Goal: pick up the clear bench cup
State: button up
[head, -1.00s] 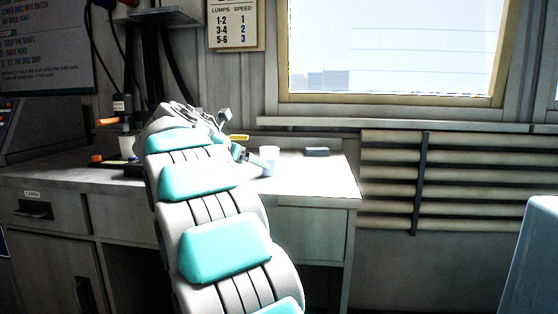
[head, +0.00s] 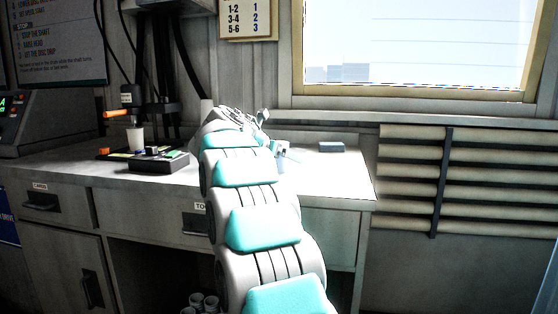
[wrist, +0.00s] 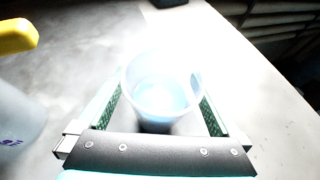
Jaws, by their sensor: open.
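The clear bench cup (wrist: 160,88) stands upright on the bright bench top in the wrist view, with its open rim toward the camera. My gripper (wrist: 160,104) is open, with one green-padded finger on each side of the cup. I cannot tell whether either pad touches it. In the head view my gripper (head: 281,150) is low over the right part of the bench, beyond my arm. The cup cannot be clearly told from the gripper there.
A yellow handle (wrist: 16,36) and a translucent container (wrist: 16,125) with purple marks are close at the left in the wrist view. A grey block (head: 330,147) lies right of my gripper. Further left are a dark tray (head: 160,163) and a white cup (head: 136,140).

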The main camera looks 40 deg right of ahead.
aim_at(284, 146)
jog(key=shift+w+d+f, duration=0.1)
jog(key=shift+d+f, duration=0.05)
jog(key=shift+d, duration=0.2)
jog(key=c, duration=1.5)
jog(key=shift+r+p, duration=0.5)
jog(key=shift+r, duration=1.15)
jog(key=shift+a+r, duration=0.15)
jog(key=s+a, duration=0.3)
jog(key=a, duration=0.1)
jog(key=s+a+r, duration=0.1)
jog(key=s+a, duration=0.6)
jog(key=shift+s+a+r+b, duration=0.25)
jog(key=shift+s+a+b, duration=0.1)
jog(key=shift+a+b, duration=0.05)
jog(key=shift+a, duration=0.1)
